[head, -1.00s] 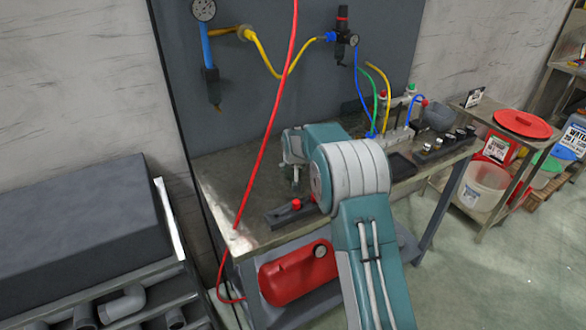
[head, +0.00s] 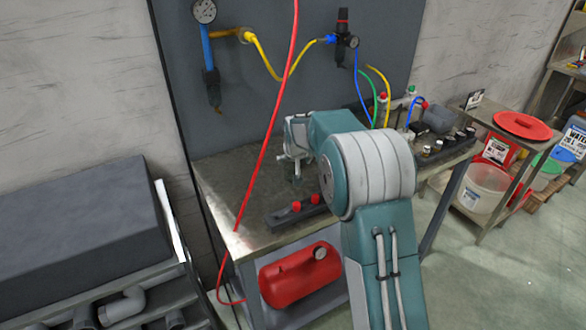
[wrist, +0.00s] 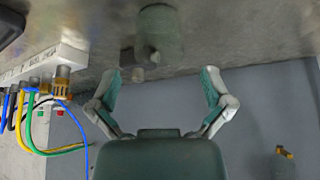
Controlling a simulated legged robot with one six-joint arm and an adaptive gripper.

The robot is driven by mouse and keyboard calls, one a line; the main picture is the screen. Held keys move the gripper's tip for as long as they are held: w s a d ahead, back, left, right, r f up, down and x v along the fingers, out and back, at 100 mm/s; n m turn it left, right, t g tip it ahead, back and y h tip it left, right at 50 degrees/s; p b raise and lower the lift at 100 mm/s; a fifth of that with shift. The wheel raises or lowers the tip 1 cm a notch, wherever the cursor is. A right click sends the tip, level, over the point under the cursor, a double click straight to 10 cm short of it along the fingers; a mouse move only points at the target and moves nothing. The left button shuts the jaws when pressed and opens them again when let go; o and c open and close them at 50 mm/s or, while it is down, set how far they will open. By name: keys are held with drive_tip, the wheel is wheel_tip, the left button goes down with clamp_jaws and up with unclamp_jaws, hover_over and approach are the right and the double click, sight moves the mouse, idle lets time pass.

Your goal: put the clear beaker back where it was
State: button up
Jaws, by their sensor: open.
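My gripper (head: 294,160) is over the back left part of the metal workbench (head: 235,185), with its fingers pointing down. In the wrist view the two fingers (wrist: 160,84) are spread apart with nothing between them.
A dark block with red knobs (head: 297,206) lies at the bench's front edge. A red hose (head: 266,140) hangs left of my gripper. Coloured hoses and fittings (wrist: 55,100) line one side in the wrist view. The bench's left end is clear.

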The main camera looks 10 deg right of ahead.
drive_tip(key=s+r, duration=1.2)
drive_tip(key=s, duration=0.1)
drive_tip(key=s+r+n, duration=0.1)
drive_tip(key=s, duration=3)
drive_tip(key=shift+s+y, duration=0.25)
drive_tip(key=shift+y, duration=0.05)
drive_tip(key=shift+d, duration=0.1)
